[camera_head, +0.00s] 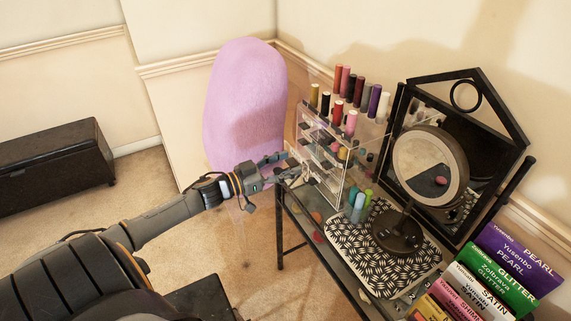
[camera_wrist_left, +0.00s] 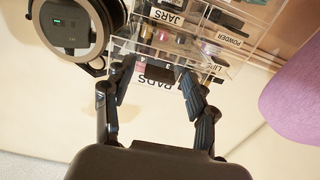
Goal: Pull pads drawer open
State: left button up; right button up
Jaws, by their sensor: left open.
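The clear acrylic drawer organizer (camera_head: 322,178) stands on the dark table, with bottles on its top. In the left wrist view, the pads drawer (camera_wrist_left: 155,83) shows its white PADS label upside down, with a dark piece beside it. My left gripper (camera_head: 290,165) is at the front of the organizer, near its lower drawers. In the left wrist view, its two fingers (camera_wrist_left: 156,74) are spread on either side of the pads drawer's front. I cannot tell whether they touch it. My right gripper is not in view.
Drawers labelled JARS (camera_wrist_left: 166,16) and POWDER (camera_wrist_left: 230,40) adjoin the pads drawer. A round mirror (camera_head: 430,168) stands on a patterned mat (camera_head: 350,243) beside the organizer. A pink rounded chair (camera_head: 245,100) stands behind my gripper. Colored boxes (camera_head: 500,278) stand at the right.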

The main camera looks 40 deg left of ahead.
pick_arm(q)
jog(key=v, duration=1.2)
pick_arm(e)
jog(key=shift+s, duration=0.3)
pick_arm(q)
jog(key=shift+f, duration=0.1)
